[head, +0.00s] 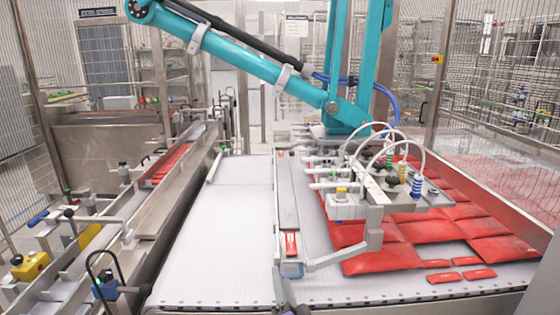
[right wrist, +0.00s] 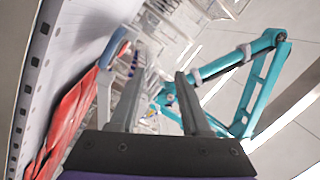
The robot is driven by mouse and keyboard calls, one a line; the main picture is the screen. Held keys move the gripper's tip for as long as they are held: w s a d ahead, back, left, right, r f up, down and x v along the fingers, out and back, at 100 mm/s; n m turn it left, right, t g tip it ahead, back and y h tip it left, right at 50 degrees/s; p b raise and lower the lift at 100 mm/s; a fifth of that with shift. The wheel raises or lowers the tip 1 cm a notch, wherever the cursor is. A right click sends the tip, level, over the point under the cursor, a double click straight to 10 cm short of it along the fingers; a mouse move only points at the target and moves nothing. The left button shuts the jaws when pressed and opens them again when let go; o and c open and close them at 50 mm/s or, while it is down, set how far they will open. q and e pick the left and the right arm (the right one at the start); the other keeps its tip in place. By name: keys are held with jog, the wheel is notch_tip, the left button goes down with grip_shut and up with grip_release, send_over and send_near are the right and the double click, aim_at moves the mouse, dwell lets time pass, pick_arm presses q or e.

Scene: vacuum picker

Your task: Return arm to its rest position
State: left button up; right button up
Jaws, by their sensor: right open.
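My right gripper (head: 286,300) shows only as a small part at the bottom edge of the head view, over the front of the white conveyor (head: 215,240). In the right wrist view, my right gripper (right wrist: 160,65) has its two grey fingers apart with nothing between them. Most of my right arm is hidden below the head view. My left gripper is in neither view.
The teal picker arm (head: 245,65) hangs over the belts with its suction head (head: 395,195). Red packs (head: 385,258) lie on the right belt. A metal divider (head: 288,195) stands between the belts. Steel rails (head: 150,225) run along the left.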

pick_arm(q)
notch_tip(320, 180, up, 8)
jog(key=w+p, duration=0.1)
jog(key=p, duration=0.5)
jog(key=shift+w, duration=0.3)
pick_arm(e)
jog(key=s+d+f+n+g+h, duration=0.1)
jog(key=s+d+f+n+g, duration=0.2)
jog(key=s, duration=0.5)
jog(key=s+d+f+n+g+h, duration=0.1)
jog(key=s+d+f+n+g, duration=0.2)
jog(key=s+d, duration=0.5)
jog(key=s+d+f+n+g+h, duration=0.1)
jog(key=s+d+f+n+g, duration=0.3)
jog(key=s, duration=0.5)
jog(key=d+f+g, duration=0.1)
jog(key=d+g, duration=0.1)
jog(key=g, duration=0.1)
jog(key=shift+s, duration=0.3)
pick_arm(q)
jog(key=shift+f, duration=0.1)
